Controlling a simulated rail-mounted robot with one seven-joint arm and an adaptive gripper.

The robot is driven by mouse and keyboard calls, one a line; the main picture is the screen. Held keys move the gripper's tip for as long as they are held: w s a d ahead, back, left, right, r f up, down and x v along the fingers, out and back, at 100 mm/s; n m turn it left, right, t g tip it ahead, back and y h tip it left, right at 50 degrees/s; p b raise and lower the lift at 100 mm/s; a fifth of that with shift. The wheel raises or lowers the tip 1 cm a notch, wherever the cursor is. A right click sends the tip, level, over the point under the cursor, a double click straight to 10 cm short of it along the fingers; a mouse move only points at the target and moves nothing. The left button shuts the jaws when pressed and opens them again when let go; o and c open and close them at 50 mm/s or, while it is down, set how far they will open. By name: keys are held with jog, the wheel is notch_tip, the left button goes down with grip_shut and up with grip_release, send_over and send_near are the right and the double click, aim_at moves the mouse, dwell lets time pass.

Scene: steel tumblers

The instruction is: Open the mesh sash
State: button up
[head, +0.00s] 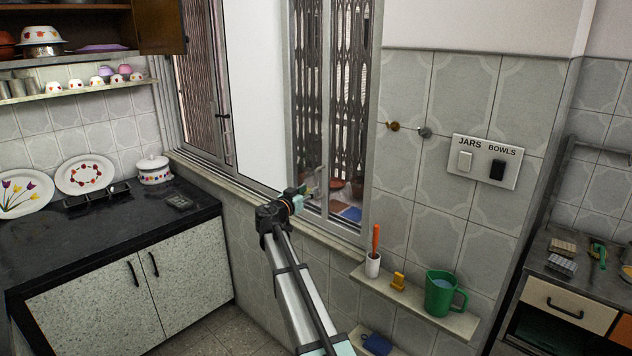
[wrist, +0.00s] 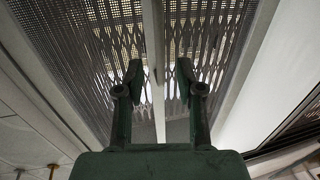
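The window's dark mesh panels, with a folding grille behind, show at the right of the window (head: 345,90) in the head view. A pale vertical sash bar (head: 325,100) divides them. I cannot tell exactly where the mesh sash's edges are. In the wrist view the bar (wrist: 153,40) runs down between two mesh areas. My gripper (head: 308,191) is at the lower part of this bar, just above the sill. In the wrist view my gripper (wrist: 160,78) is open, one finger on each side of the bar's line. Contact cannot be told, and the gripper body hides the bar's lower end.
A stone sill (head: 265,200) runs below the window. A white panel (head: 255,90) fills the window's middle, with another sash (head: 200,80) at left. Right and below, a shelf (head: 425,315) holds a green mug (head: 440,292) and a white cup (head: 372,265).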

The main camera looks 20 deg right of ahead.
aim_at(316, 196)
jog(key=p+x, duration=0.1)
jog(key=x, duration=0.5)
jog(key=shift+p, duration=0.4)
grip_shut()
